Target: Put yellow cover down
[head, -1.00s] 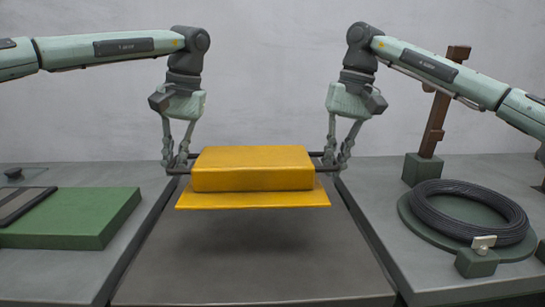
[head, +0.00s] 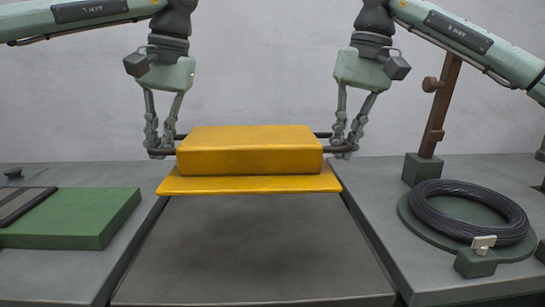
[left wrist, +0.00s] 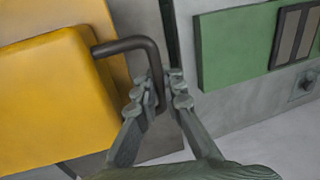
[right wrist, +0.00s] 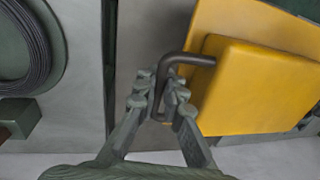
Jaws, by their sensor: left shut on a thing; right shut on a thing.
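The yellow cover (head: 250,152) is a box-like lid with a flat flange and a dark handle on each side. It hangs level above the grey middle table, with a shadow on the surface below. My left gripper (head: 160,150) is shut on its left handle, and the dark bar shows between the fingers in the left wrist view (left wrist: 160,88). My right gripper (head: 345,148) is shut on its right handle, which also shows in the right wrist view (right wrist: 170,85).
The grey middle surface (head: 250,270) below the cover is bare. A green block (head: 75,220) with a dark panel lies on the left. On the right are a coil of black wire (head: 470,212) on a round green base, a small green block (head: 477,262) and a brown post (head: 438,110).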

